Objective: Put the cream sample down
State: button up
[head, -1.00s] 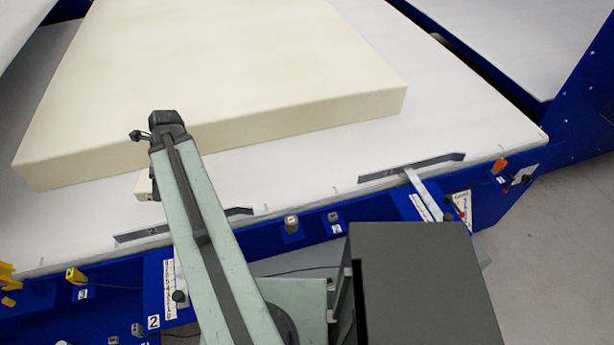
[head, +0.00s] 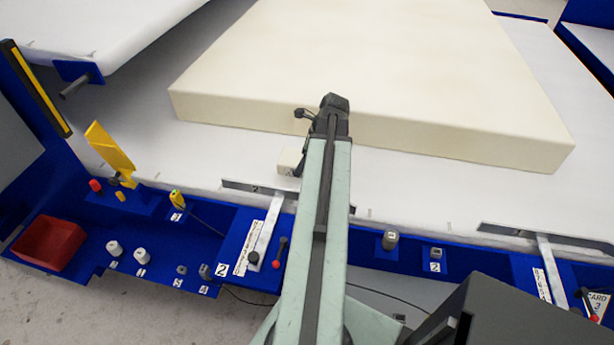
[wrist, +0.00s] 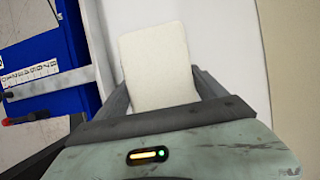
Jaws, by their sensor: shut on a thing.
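The cream sample (wrist: 158,65) is a small pale block with rounded corners. In the wrist view it sits between the two dark fingers of my gripper (wrist: 161,88), which is shut on it. In the head view the sample (head: 289,161) shows just left of my arm's end, in front of the large cream foam block (head: 400,70) and over the white table surface (head: 210,145). I cannot tell whether the sample touches the surface below.
A grey strip marked 2 (head: 256,189) lies at the table's front edge. The blue ledge (head: 70,210) holds knobs, a yellow flag (head: 110,150) and a red tray (head: 48,243). White surface left of the sample is clear.

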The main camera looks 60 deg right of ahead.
notch_tip(320, 180, down, 4)
jog(key=b, duration=0.3)
jog(key=shift+f+b, duration=0.1)
jog(key=shift+b, duration=0.3)
jog(key=o, duration=1.4)
jog(key=p+v, duration=0.3)
jog(key=v, duration=0.1)
jog(key=p+v, duration=0.8)
jog(key=shift+w+a, duration=0.1)
jog(key=shift+w, duration=0.25)
jog(key=shift+s+r+p, duration=0.25)
jog(key=shift+r+p, duration=0.2)
jog(key=shift+f, duration=0.1)
